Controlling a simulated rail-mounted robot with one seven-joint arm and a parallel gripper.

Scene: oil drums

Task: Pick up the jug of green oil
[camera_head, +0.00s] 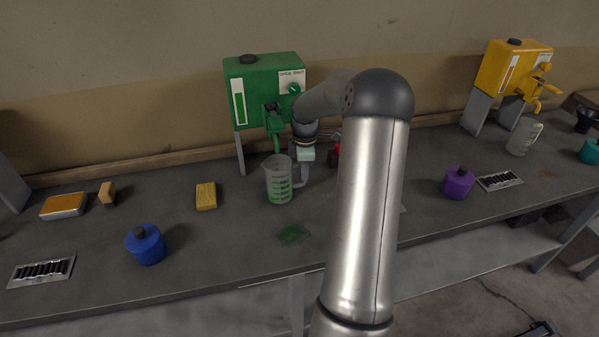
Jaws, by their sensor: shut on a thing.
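The jug of green oil (279,183) is a clear measuring jug with green markings and a handle on its right side. It looks upright in front of the green oil dispenser (262,90). My gripper (301,178) is shut on the jug at its handle side. The fingertips are small and partly hidden, and I cannot tell whether the jug's base touches the bench. My arm hides the bench to the right of the jug.
A yellow sponge (206,196) and a blue canister (146,244) stand to the left. A green stain (293,234) lies in front of the jug. A purple canister (457,183), another jug (523,136) and a yellow dispenser (514,72) are to the right. The bench (215,255) is clear at front centre-left.

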